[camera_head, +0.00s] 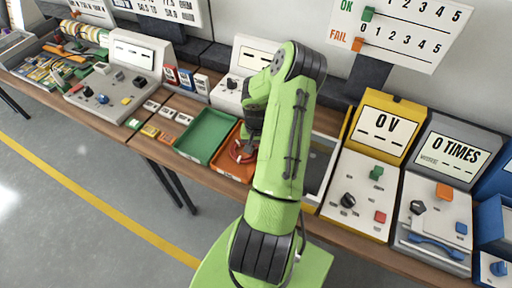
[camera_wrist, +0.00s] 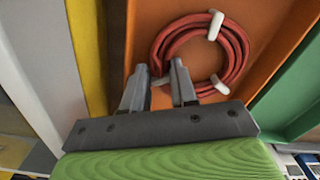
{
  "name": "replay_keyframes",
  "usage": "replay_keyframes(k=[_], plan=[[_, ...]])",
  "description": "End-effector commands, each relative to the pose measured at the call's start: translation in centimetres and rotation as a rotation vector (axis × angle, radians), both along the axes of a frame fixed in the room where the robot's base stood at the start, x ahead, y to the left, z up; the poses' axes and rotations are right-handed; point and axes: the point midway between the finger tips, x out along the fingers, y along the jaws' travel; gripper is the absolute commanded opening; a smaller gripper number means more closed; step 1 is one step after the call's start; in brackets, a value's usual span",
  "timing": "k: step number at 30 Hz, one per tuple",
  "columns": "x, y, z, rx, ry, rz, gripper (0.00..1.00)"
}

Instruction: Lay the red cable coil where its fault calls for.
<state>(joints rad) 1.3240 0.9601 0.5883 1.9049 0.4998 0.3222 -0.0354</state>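The red cable coil (camera_wrist: 240,55) lies in the orange tray (camera_wrist: 270,15), with white ties on it. In the head view, part of the coil (camera_head: 239,153) shows in the orange tray (camera_head: 228,165), the rest hidden by my arm. My gripper (camera_wrist: 160,66) is open, its two fingers apart at the coil's near left edge. A white tie (camera_wrist: 161,81) shows between the fingers. I cannot tell whether the fingers touch the coil. In the head view the fingertips are hidden behind my arm.
A green tray (camera_head: 209,120) stands left of the orange one. Right of my arm are a yellow tester (camera_head: 397,108) reading 0 V and a grey tester (camera_head: 455,130) reading 0 TIMES. An OK/FAIL tally board (camera_head: 410,30) hangs above. Small labelled cards (camera_head: 150,130) lie left of the green tray.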

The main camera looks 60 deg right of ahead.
Motion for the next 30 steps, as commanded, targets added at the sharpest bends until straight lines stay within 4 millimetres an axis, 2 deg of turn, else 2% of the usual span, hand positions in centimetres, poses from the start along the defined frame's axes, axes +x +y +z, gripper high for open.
replay_keyframes(k=[8, 11, 14, 22, 26, 30], plan=[[0.0, 0.0, 0.1, 0.001, 0.0, 0.0, 0.33], [0.0, 0.0, 0.7, 0.0, 0.0, 0.0, 0.33], [0.0, -0.1, 2.7, -0.005, -0.001, 0.0, 0.33], [0.0, -0.1, 9.9, -0.006, -0.001, 0.001, 0.33], [0.0, 0.0, 11.8, -0.003, 0.0, 0.0, 0.33], [0.0, 0.0, 12.5, 0.0, 0.001, 0.0, 0.33]])
